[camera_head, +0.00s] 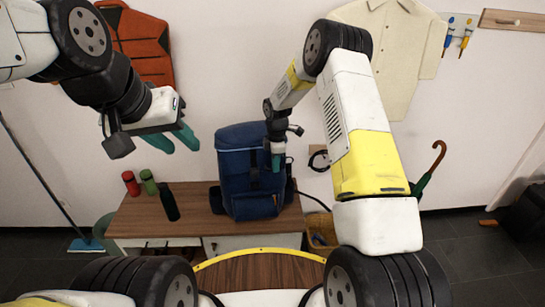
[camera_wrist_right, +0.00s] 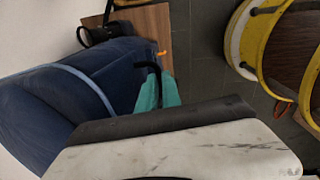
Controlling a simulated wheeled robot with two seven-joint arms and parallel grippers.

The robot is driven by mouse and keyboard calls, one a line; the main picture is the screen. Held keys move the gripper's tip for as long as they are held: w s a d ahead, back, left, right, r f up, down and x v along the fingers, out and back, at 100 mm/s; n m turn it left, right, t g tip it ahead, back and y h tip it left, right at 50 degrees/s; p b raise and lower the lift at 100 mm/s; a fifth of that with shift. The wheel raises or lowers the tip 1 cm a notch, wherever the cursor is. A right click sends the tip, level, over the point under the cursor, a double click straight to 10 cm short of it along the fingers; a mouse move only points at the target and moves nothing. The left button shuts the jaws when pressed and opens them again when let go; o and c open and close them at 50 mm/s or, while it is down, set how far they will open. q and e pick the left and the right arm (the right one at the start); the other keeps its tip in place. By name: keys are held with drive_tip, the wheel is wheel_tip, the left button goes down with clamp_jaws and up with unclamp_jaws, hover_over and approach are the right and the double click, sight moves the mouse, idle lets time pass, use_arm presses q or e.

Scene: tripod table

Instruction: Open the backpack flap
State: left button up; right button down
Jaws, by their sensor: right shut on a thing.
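The dark blue backpack (camera_head: 238,163) stands upright on a wooden bench, with its flap over the top. My right gripper (camera_head: 277,160) is at the upper right front of the backpack. In the right wrist view, its teal fingers (camera_wrist_right: 158,94) are beside the blue fabric (camera_wrist_right: 45,110), and a black loop (camera_wrist_right: 150,67) runs in between them. The fingers are shut on this loop; their exact contact is partly hidden. My left gripper (camera_head: 175,138) is open and empty, in the air to the left of the backpack, above the bench.
The wooden bench (camera_head: 145,220) also holds a red bottle (camera_head: 131,184), a green bottle (camera_head: 149,182) and a black bottle (camera_head: 169,201) left of the backpack. A yellow bin (camera_head: 320,230) and a green umbrella (camera_head: 424,183) are at right.

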wheel_tip(320, 180, up, 12)
drive_tip(key=w+g, duration=0.1)
drive_tip(key=w, duration=0.1)
drive_tip(key=shift+f+g, duration=0.2)
drive_tip(key=shift+g, duration=0.1)
drive_tip(key=c, duration=1.5)
unclamp_jaws()
drive_tip(key=shift+s, duration=0.1)
drive_tip(key=r, duration=0.7)
drive_tip(key=shift+w+a+r, duration=0.1)
drive_tip(key=shift+w+r, duration=0.15)
drive_tip(key=shift+r, duration=0.1)
